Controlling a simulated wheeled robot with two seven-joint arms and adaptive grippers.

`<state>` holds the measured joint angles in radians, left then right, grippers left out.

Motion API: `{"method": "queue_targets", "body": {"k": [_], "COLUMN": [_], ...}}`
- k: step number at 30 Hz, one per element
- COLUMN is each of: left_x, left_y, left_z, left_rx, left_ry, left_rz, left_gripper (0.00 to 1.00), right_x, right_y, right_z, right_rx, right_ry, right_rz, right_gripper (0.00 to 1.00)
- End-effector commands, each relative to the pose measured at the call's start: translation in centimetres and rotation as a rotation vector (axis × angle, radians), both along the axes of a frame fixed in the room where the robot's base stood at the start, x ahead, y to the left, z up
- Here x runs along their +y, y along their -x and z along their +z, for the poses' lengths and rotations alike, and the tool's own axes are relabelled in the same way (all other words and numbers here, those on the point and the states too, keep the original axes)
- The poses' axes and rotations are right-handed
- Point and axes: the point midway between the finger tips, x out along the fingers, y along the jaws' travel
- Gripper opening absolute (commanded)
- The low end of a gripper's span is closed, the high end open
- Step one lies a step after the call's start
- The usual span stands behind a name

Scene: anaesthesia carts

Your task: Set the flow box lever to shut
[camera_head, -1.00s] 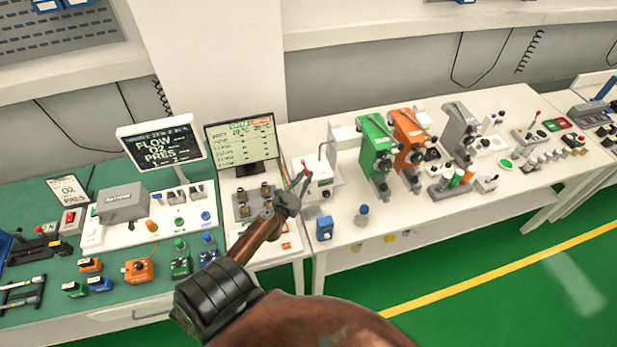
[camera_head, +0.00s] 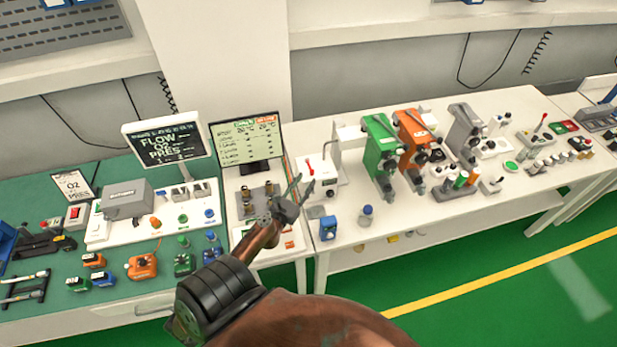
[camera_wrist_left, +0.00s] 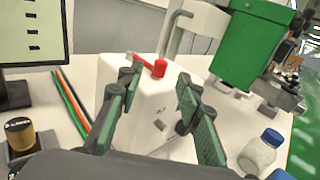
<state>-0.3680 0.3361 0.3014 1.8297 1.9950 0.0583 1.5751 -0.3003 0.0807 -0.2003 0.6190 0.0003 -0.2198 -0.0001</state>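The flow box is a white box (camera_head: 322,185) on the white bench, just right of the monitor. It also shows in the left wrist view (camera_wrist_left: 150,105), between and beyond my fingers. Its red lever (camera_head: 309,167) is on top; in the left wrist view the lever (camera_wrist_left: 150,65) lies slanted across the top, its thin end toward the left. My left gripper (camera_head: 302,187) is open and empty, its two fingers spread in front of the box. In the left wrist view the gripper (camera_wrist_left: 158,98) shows a clear gap to the lever. My right gripper is not in view.
A monitor (camera_head: 246,141) stands left of the box, with brass-topped fittings (camera_head: 258,200) in front. A green device (camera_head: 380,150) stands close on the right. A blue-capped bottle (camera_head: 366,215) and a small blue box (camera_head: 328,228) stand near the front edge.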

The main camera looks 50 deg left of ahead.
Motion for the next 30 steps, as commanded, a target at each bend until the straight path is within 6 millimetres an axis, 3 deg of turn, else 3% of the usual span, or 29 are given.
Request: {"method": "queue_targets", "body": {"k": [6,12,30], "left_x": [-1.6,-2.5,-2.8], "left_y": [4.6,6.9,7.7], "left_z": [-0.1,0.0,0.0], "left_rx": [0.000,-0.001,0.000], "left_ry": [0.004,0.002,-0.001], "left_rz": [0.005,0.004,0.002], "left_gripper": [0.33,0.33,0.33], "right_x": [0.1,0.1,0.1], "right_y": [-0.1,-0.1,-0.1], "right_z": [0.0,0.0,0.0], "right_rx": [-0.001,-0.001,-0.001], "right_ry": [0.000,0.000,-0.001], "right_rz": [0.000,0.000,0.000], "right_gripper": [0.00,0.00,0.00]}}
